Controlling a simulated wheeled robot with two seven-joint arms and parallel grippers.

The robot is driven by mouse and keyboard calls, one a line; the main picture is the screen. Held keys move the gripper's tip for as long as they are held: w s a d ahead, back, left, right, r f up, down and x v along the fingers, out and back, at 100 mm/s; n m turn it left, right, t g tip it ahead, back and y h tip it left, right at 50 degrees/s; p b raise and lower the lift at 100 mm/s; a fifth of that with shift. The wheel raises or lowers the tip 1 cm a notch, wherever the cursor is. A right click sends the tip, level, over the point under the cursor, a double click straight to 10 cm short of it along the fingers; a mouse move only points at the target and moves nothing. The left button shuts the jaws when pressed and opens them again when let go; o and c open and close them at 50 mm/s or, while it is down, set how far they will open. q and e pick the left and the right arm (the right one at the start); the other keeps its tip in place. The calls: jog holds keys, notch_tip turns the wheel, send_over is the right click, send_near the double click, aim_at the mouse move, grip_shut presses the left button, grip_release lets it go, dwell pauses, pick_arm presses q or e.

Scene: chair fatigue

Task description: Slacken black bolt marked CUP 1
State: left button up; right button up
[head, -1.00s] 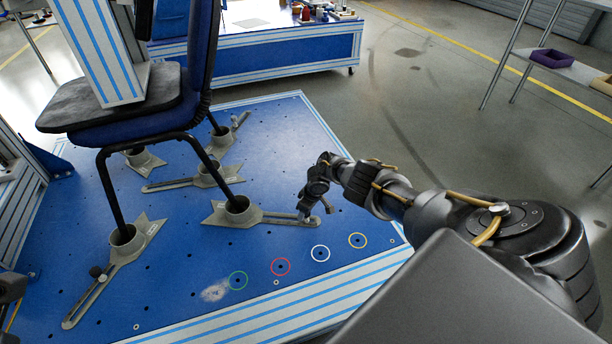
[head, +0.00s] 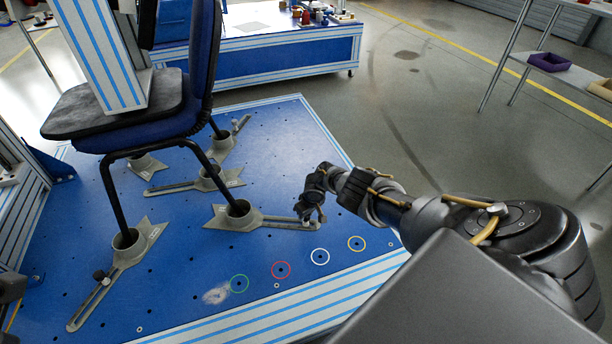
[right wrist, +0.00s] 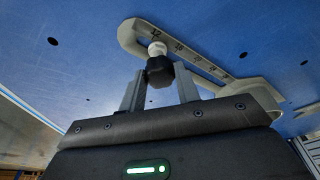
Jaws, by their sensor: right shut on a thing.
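The bolt's pale shank runs into the slotted bar (right wrist: 195,58). Another clamp (head: 105,280) at the lower left has a black bolt (head: 101,276) in its slot. The cup labels are too small to read.
More clamps hold the chair's back legs. A blue-sided workbench (head: 270,55) stands behind, and a shelf (head: 560,70) at the right.

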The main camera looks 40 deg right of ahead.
jog(key=n+b, duration=0.2)
jog(key=shift+a+f+n+y, duration=0.15)
jog(key=shift+n+y, duration=0.25)
jog(key=shift+w+a+n+b, duration=0.1)
jog(key=shift+n+b, duration=0.3)
jog(key=shift+n, duration=0.1)
jog(key=shift+n+y+b, duration=0.3)
jog(key=shift+n+b, duration=0.35)
jog(key=shift+n, duration=0.05)
jog(key=o, duration=0.6)
jog(key=shift+g, duration=0.3)
